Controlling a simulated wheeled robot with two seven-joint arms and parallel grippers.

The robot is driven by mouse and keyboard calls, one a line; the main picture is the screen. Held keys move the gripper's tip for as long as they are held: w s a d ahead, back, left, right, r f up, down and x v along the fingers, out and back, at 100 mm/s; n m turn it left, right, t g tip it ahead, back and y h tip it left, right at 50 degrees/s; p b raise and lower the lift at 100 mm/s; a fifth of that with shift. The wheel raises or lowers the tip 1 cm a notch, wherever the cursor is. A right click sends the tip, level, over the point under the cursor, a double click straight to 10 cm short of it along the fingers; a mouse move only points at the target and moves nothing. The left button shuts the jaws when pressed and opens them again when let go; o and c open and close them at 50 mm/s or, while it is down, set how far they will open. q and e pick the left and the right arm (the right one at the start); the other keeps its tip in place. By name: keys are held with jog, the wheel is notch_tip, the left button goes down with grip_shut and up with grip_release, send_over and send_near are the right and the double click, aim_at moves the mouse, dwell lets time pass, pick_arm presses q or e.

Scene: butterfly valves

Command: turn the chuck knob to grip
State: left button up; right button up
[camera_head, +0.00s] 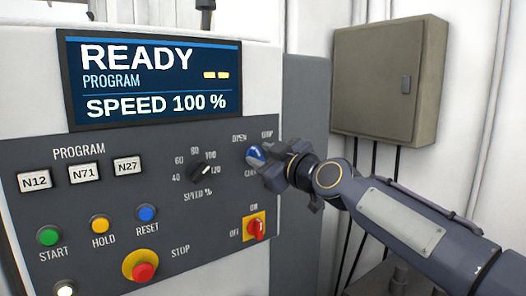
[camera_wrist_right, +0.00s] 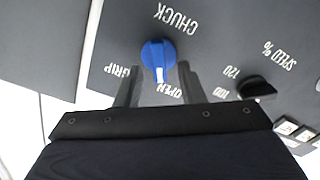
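The blue chuck knob (camera_head: 256,155) is on the grey control panel, partly hidden behind my right gripper (camera_head: 272,164) in the head view. In the right wrist view the knob (camera_wrist_right: 158,53) shows upside down, its white mark pointing down toward the OPEN label (camera_wrist_right: 169,91). The GRIP label (camera_wrist_right: 122,72) is to the left of the mark. My right gripper (camera_wrist_right: 160,68) is open, its two fingers to either side of the knob's lower part. I cannot tell whether they touch it. My left gripper is not in view.
The black speed dial (camera_head: 202,171) is left of the knob; it also shows in the wrist view (camera_wrist_right: 257,87). The red on/off switch (camera_head: 255,229) is below. The screen (camera_head: 155,78) reads READY, SPEED 100 %. A grey wall box (camera_head: 385,80) hangs at the right.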

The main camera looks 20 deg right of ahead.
jog(key=shift+w, duration=0.25)
jog(key=shift+c, duration=0.3)
grip_shut()
jog(key=shift+m, duration=0.3)
jog(key=m, duration=0.5)
jog(key=shift+d+m, duration=0.15)
jog(key=shift+m, duration=0.15)
jog(key=m, duration=0.5)
jog(key=shift+w+d+m, duration=0.1)
jog(key=shift+d+m, duration=0.1)
jog(key=shift+m, duration=0.1)
